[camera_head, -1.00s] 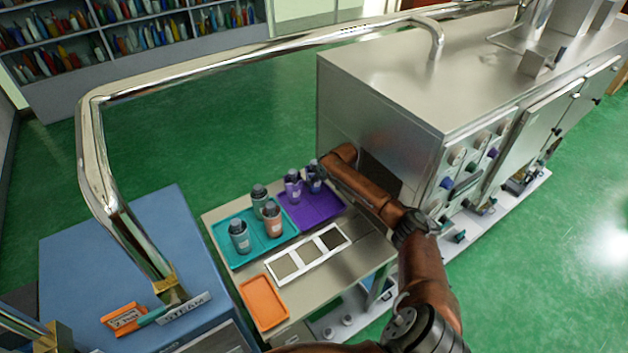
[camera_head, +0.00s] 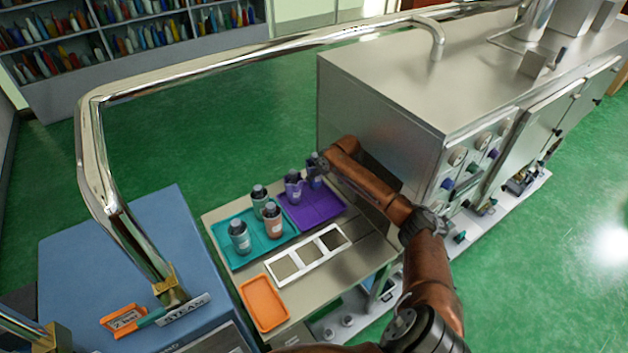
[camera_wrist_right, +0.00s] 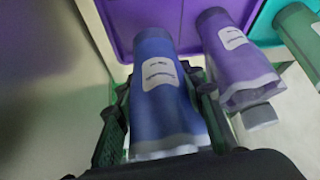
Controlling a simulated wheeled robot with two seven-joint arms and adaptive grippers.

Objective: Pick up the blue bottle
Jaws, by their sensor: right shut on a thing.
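The blue bottle (camera_wrist_right: 158,85) with a white label sits between the fingers of my right gripper (camera_wrist_right: 160,112) in the right wrist view, and the gripper is shut on it. In the head view the blue bottle (camera_head: 315,181) is at the right rear of the purple tray (camera_head: 318,208), partly covered by my right gripper (camera_head: 322,168). I cannot tell whether its base touches the tray. A purple bottle (camera_head: 293,187) stands close on its left; it also shows in the right wrist view (camera_wrist_right: 240,65). My left gripper is not in view.
A teal tray (camera_head: 243,262) with several bottles is left of the purple tray. A white three-window frame (camera_head: 327,258) and an orange tray (camera_head: 264,303) lie in front. A large metal machine (camera_head: 385,110) stands close on the right. A steel pipe (camera_head: 95,160) arches over the left.

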